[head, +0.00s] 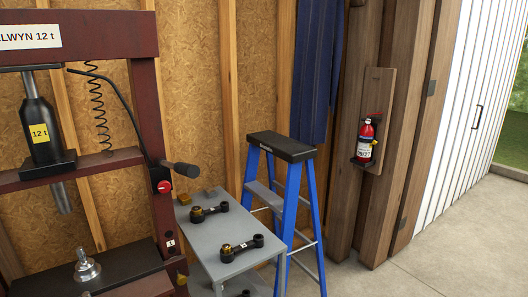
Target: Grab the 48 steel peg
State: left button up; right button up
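I cannot make out a peg marked 48. A shiny steel piece with a round, flanged base and a narrow upright stem (87,267) stands on the dark bed of the red press (141,200) at the lower left. No number is readable on it. A steel rod (62,198) points down below the press's crossbeam, under the black cylinder with a yellow "12 t" label (40,133). Neither of my grippers is in view.
A grey cart (219,237) beside the press carries dark metal link arms (241,249). A blue stepladder (288,190) stands right behind it. A red fire extinguisher (366,140) hangs on a wooden post. The concrete floor (440,250) at right is clear.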

aim_at(84, 262)
jog(key=u, duration=1.3)
jog(key=i+l, duration=0.1)
jog(key=l, duration=0.3)
jog(key=i+l, duration=0.1)
jog(key=l, duration=0.3)
